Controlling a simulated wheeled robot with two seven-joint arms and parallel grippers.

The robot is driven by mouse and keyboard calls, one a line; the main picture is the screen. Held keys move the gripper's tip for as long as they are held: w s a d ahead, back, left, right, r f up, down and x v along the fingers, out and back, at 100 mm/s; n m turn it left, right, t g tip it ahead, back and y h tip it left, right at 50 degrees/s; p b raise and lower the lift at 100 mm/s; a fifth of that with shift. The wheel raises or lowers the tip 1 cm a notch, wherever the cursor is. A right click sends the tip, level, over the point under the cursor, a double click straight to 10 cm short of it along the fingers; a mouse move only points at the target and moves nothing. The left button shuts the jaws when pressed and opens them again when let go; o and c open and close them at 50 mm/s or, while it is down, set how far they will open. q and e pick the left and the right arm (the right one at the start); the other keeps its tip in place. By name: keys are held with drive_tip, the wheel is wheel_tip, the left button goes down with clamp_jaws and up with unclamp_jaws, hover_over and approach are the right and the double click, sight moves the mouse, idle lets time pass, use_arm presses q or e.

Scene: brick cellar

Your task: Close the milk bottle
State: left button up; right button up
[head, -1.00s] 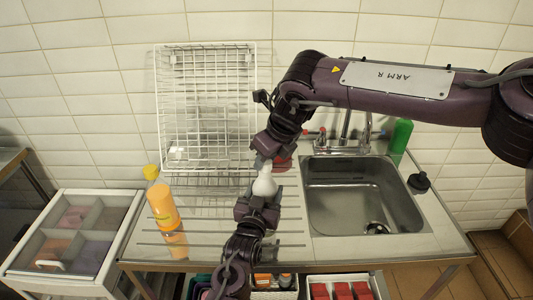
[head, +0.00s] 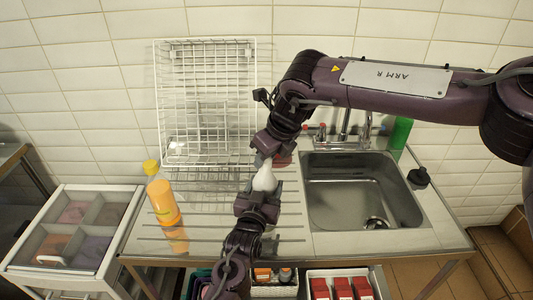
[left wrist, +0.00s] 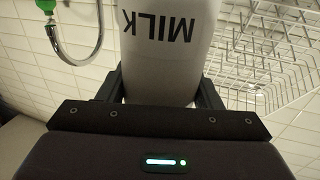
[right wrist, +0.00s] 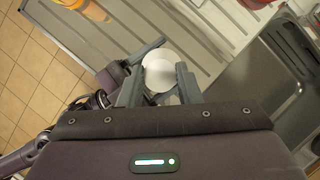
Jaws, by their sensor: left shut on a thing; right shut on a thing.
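The white milk bottle (head: 264,181) stands upright between my grippers, above the drainboard in the head view. In the left wrist view its body (left wrist: 168,62) fills the jaws, with the word MILK upside down. My left gripper (head: 262,193) is shut on the bottle's body from below and in front. My right gripper (head: 268,161) is above it, pointing down, with its jaws at the bottle's top. In the right wrist view a round white top, seemingly the cap (right wrist: 158,74), sits between the fingertips. Cap and bottle neck cannot be told apart clearly.
A steel sink (head: 362,192) lies to the right, with a tap and a green bottle (head: 400,134) behind. A yellow-orange bottle (head: 162,200) stands on the drainboard (head: 150,240) at left. A white wire rack (head: 204,100) stands at the back. A sectioned case (head: 72,228) is far left.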

use_arm(q)
clamp_jaws()
use_arm(e)
drive_tip(key=m, duration=0.1)
drive_tip(key=m+h, duration=0.1)
drive_tip(key=m, duration=0.1)
drive_tip(key=shift+s+a+f+t, duration=0.1)
drive_tip(key=shift+a+t, duration=0.05)
drive_tip(key=shift+t, duration=0.15)
drive_tip(key=m+h, duration=0.1)
drive_tip(key=m, duration=0.1)
drive_tip(key=m+h, duration=0.1)
drive_tip(key=m, duration=0.1)
drive_tip(key=shift+a+m+t, duration=0.15)
drive_tip(key=shift+m+t, duration=0.15)
drive_tip(key=shift+m, duration=0.1)
drive_tip(key=m+h, duration=0.1)
drive_tip(key=m, duration=0.3)
drive_tip(key=shift+a+h, duration=0.15)
drive_tip(key=shift+h, duration=0.25)
drive_tip(key=shift+f+m+h, duration=0.1)
drive_tip(key=shift+m+h, duration=0.2)
drive_tip(key=shift+m, duration=0.9)
drive_tip(key=m+g+h, duration=0.1)
drive_tip(key=m, duration=0.1)
drive_tip(key=shift+m, duration=0.3)
drive_tip(key=o, duration=0.9)
